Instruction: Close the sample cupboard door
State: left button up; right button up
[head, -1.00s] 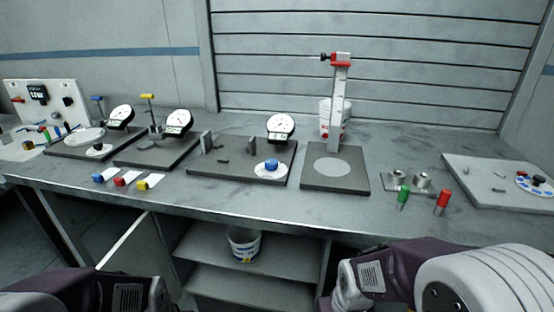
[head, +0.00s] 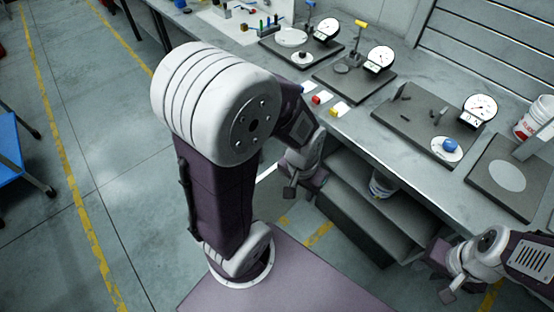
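The sample cupboard under the bench stands open at the front, with its shelves (head: 365,205) in sight. A pale strip beside my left gripper looks like the edge of the cupboard door (head: 267,173), standing out from the cupboard. Most of the door is hidden behind my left arm. My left gripper (head: 291,192) is just right of that strip, in front of the cupboard's left side; I cannot tell if it touches the door. My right gripper (head: 442,280) hangs at the lower right, by the bench front, apart from the door. The finger gaps of both are unclear.
A white bucket (head: 381,184) stands on a cupboard shelf. The bench (head: 405,165) above carries dial gauges on dark plates, a blue knob (head: 450,145) and small coloured blocks. A blue stool or table (head: 10,145) is at far left. The floor (head: 100,180) between is clear.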

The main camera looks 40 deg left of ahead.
aim_at(268, 203)
jog(key=j+z, duration=0.15)
jog(key=j, duration=0.25)
jog(key=k+j+z, duration=0.1)
jog(key=j, duration=0.3)
jog(key=k+j+z, duration=0.15)
jog(key=j, duration=0.25)
jog(key=j+z, duration=0.1)
jog(key=j, duration=0.25)
jog(key=k+j+z, duration=0.15)
jog(key=j, duration=0.2)
jog(key=k+j+z, duration=0.1)
jog(key=j, duration=0.25)
jog(key=k+j+z, duration=0.15)
jog(key=k+j, duration=0.1)
jog(key=j, duration=0.1)
